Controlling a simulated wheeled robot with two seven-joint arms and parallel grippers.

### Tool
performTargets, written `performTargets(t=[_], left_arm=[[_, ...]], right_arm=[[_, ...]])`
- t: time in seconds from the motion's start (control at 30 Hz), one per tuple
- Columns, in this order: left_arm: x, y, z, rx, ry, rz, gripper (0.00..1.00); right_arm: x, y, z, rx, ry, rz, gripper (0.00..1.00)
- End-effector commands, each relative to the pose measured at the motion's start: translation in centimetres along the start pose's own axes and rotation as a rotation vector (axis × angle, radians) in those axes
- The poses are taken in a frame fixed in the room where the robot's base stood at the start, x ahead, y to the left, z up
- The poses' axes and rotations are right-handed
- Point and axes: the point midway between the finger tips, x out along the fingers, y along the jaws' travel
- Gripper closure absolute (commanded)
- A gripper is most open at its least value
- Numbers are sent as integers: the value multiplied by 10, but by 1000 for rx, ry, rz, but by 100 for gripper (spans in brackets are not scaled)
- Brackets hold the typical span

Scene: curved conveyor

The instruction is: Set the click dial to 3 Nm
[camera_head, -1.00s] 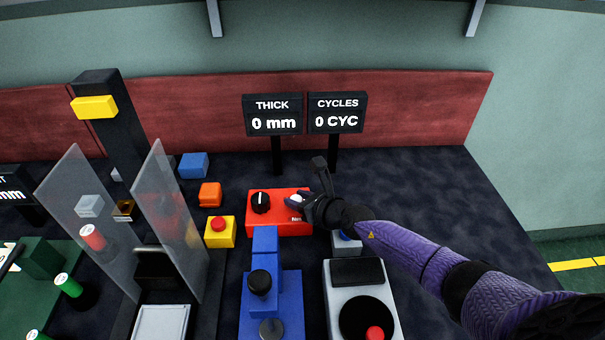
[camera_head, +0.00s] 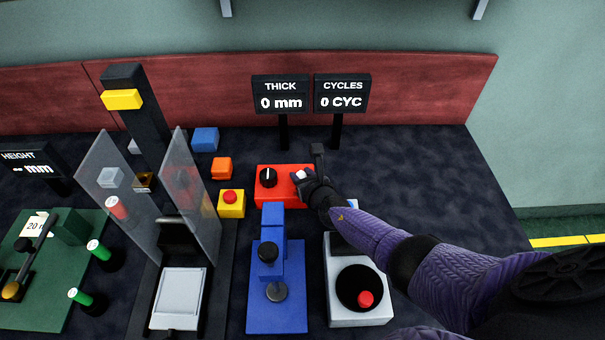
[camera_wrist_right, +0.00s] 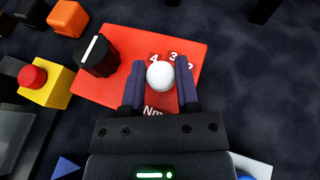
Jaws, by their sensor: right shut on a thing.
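The red box (camera_head: 268,198) stands on the dark table and carries a black knob (camera_head: 268,177) with a white pointer line and a white round dial (camera_head: 300,175). In the right wrist view the white dial (camera_wrist_right: 160,75) has the figures 4 and 3 and part of another printed beyond it, and "Nm" on the near side. My right gripper (camera_wrist_right: 160,82) is shut on the white dial, one finger on each side. In the head view the right gripper (camera_head: 304,178) partly hides the dial. No pointer mark shows on the dial. My left gripper is not in view.
A yellow box with a red button (camera_head: 231,197) and an orange block (camera_head: 222,168) are left of the red box. A blue fixture (camera_head: 276,312) and a grey box with a red-topped black disc (camera_head: 360,287) stand nearer. Two displays (camera_head: 281,94) (camera_head: 341,93) stand behind. The table is clear at right.

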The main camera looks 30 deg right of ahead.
Motion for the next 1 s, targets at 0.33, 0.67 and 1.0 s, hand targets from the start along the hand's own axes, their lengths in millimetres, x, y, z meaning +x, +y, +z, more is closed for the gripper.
performTargets(t=[0.33, 0.67, 1.0], left_arm=[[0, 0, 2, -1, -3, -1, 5], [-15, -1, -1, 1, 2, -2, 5], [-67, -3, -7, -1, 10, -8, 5]], right_arm=[[-1, 0, -3, -1, 7, 2, 25], [-15, 0, 2, -1, 5, 3, 25], [-91, 0, 2, -1, 6, 2, 25]])
